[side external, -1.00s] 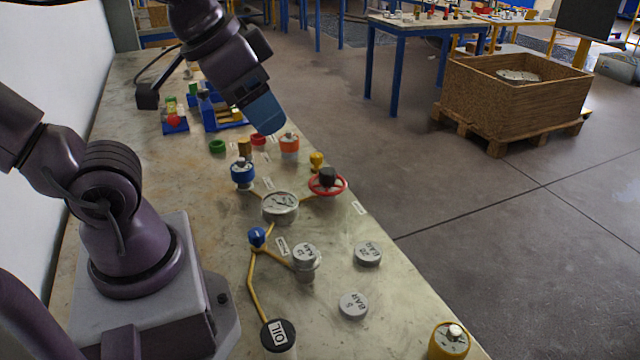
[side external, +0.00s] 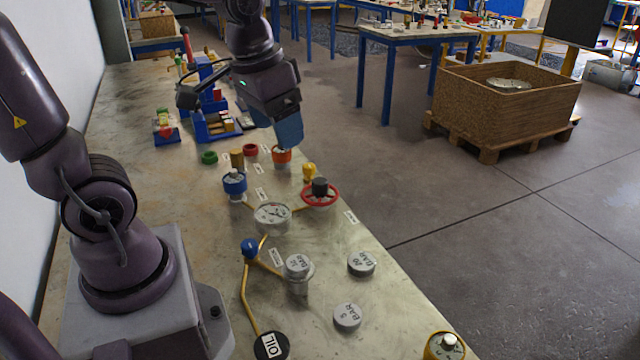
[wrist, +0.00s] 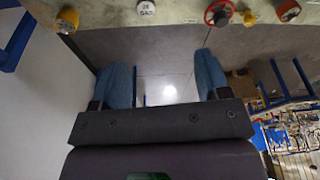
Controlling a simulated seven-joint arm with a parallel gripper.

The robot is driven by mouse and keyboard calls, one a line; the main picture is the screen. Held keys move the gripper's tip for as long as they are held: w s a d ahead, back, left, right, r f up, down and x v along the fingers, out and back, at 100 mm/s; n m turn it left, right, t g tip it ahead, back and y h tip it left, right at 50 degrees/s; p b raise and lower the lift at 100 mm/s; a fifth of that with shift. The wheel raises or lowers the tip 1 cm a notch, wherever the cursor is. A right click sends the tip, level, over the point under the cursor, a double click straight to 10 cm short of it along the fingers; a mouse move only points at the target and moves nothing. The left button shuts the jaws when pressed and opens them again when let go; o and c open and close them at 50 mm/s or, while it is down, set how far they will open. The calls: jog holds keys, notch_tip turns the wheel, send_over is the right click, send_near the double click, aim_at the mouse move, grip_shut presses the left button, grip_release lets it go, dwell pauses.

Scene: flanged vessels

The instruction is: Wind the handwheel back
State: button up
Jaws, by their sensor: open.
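The red handwheel (side external: 320,194) with a dark hub knob sits near the bench's right edge, upright on a yellow pipe. It also shows in the wrist view (wrist: 219,12) at the top edge. My gripper (side external: 290,135) hangs above and behind the handwheel, over the orange-topped vessel, apart from the wheel. In the wrist view its two blue fingers (wrist: 170,85) are spread wide with nothing between them but distant floor.
A pressure gauge (side external: 272,217) and a blue-collared vessel (side external: 235,182) stand left of the wheel. A yellow knob (side external: 309,172) stands just behind it. Grey weights (side external: 361,263) lie in front. The bench's right edge is close to the wheel.

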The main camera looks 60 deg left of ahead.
jog(key=w+a+f+g, duration=0.2)
jog(key=w+a+f, duration=0.3)
jog(key=w+a, duration=0.2)
jog(key=m, duration=0.5)
send_near(320, 181)
jog(key=shift+g+h, duration=0.3)
jog(key=shift+g, duration=0.1)
jog(key=f, duration=1)
jog(key=shift+w+a+f, duration=0.3)
jog(key=shift+w+a, duration=0.05)
jog(key=c, duration=0.9)
